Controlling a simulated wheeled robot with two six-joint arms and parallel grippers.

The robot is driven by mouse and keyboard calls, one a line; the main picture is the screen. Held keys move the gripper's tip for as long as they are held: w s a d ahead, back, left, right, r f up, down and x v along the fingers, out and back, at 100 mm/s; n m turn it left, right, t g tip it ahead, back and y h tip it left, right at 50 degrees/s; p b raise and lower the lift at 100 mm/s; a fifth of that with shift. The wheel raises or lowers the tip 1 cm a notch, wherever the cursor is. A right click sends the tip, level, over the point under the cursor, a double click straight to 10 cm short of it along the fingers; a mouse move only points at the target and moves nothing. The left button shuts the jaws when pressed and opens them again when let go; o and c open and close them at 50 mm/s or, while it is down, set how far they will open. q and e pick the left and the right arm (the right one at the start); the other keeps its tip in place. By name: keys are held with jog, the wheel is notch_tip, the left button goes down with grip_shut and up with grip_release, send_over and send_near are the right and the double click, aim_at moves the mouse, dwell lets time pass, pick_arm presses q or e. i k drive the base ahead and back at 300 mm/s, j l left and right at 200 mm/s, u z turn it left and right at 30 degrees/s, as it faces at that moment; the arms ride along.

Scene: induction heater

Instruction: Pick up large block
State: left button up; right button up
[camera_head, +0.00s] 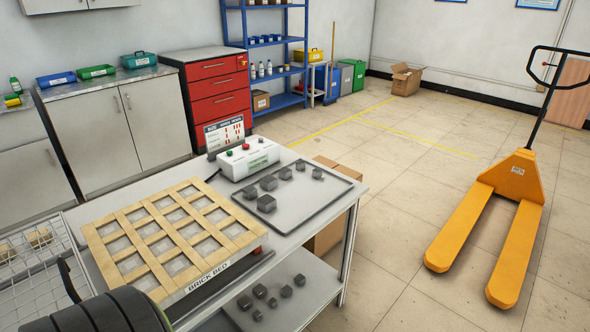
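Several dark grey blocks of different sizes sit on a grey tray (298,221) at the right of the workbench. The one that looks largest, the large block (266,204), is at the tray's front left. Another block (268,182) is just behind it, and smaller ones stand farther back and right. More small dark blocks (259,291) lie on the lower shelf. Neither of my grippers is in view.
A wooden grid marked BRICK BED (170,235) is left of the tray. A dark ribbed round form (105,312) is at bottom left. A yellow pallet jack (515,180) stands on the floor at right.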

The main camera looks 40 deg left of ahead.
aim_at(268, 183)
jog(key=i+u, duration=0.1)
jog(key=i, duration=0.45)
jog(key=i+l+u, duration=0.1)
jog(key=i, duration=0.5)
jog(key=i+l+u, duration=0.1)
jog(key=i, duration=0.45)
jog(key=i+l+u, duration=0.1)
jog(key=i+u, duration=0.2)
jog(key=u, duration=0.15)
jog(key=i+l+u, duration=0.15)
jog(key=i+u, duration=0.15)
jog(key=u, duration=0.2)
jog(key=i+l+u, duration=0.25)
jog(key=u, duration=0.2)
jog(key=i+l+u, duration=0.15)
jog(key=l+u, duration=0.3)
